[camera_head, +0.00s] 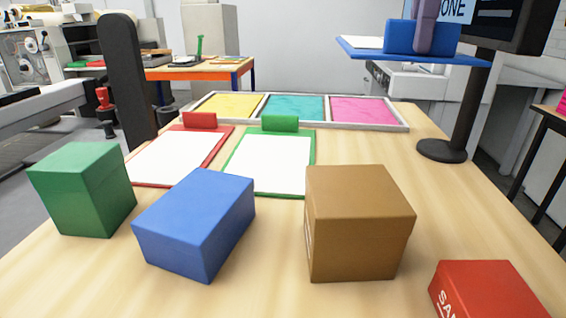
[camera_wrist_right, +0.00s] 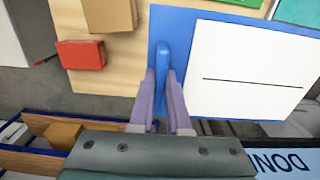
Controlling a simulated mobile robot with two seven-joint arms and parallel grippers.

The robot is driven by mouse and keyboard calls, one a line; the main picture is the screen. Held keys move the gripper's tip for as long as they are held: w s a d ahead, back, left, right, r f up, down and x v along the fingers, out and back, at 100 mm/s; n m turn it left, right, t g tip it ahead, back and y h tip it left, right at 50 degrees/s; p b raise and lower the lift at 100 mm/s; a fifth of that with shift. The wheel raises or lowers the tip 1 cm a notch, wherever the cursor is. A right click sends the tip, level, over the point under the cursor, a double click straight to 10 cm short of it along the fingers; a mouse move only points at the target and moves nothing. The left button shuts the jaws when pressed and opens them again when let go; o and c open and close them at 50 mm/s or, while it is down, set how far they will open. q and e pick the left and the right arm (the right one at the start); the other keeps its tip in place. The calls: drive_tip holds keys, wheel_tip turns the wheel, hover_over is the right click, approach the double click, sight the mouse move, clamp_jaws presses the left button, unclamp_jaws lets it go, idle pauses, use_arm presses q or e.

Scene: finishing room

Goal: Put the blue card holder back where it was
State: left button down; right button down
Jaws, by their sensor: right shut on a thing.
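The blue card holder (camera_head: 401,38) is a flat blue board with a raised blue clip and a white card. In the head view it is in the air at the upper right, above the table. My right gripper (camera_head: 425,42) is shut on its clip. In the right wrist view, the purple fingers (camera_wrist_right: 163,82) pinch the clip of the blue holder (camera_wrist_right: 162,45), and its card has a dark line. A red card holder (camera_head: 200,121) and a green one (camera_head: 280,124) lie side by side on the table with white cards. My left gripper is not in view.
Green (camera_head: 85,190), blue (camera_head: 195,222), brown (camera_head: 360,222) and red (camera_head: 490,290) boxes stand along the near side. A tray (camera_head: 402,117) with yellow, teal and pink sections lies behind. A black post (camera_head: 465,110) stands at right. The table right of the green holder is bare.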

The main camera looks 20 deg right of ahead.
wheel_tip(320, 180, down, 16)
drive_tip(key=shift+r+b, duration=0.25)
drive_tip(key=shift+b, duration=0.3)
drive_tip(key=shift+f, duration=2.15)
drive_tip(key=c, duration=0.9)
unclamp_jaws()
wheel_tip(320, 180, up, 12)
drive_tip(key=shift+r, duration=0.1)
